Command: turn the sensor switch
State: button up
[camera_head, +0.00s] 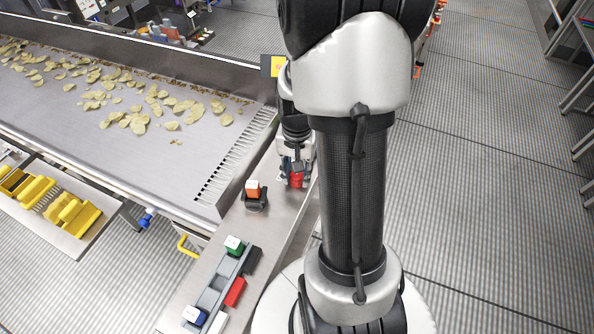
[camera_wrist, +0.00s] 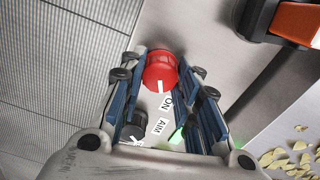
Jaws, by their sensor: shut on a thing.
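The sensor switch shows as a round red knob (camera_wrist: 160,68) with a white mark on its rim, on the grey metal panel. White labels (camera_wrist: 160,114) beside it carry dark letters; one reads "ON". My gripper (camera_wrist: 161,74) has its blue-sided fingers on either side of the red knob and is shut on it. In the head view my gripper (camera_head: 293,163) points down at the metal ledge, with the red knob (camera_head: 297,181) partly hidden at its tips. A small black part (camera_wrist: 133,128) lies between the fingers, nearer the palm.
An orange-topped block on a black base (camera_head: 254,190) stands left of my gripper. A grey rack (camera_head: 212,297) with coloured blocks sits nearer on the ledge. The conveyor (camera_head: 180,155) with chips lies to the left. Grey floor (camera_head: 480,170) is open at right.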

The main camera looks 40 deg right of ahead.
aim_at(297, 175)
jog(key=o, duration=1.1)
jog(key=shift+c, duration=0.2)
notch_tip(297, 175, up, 12)
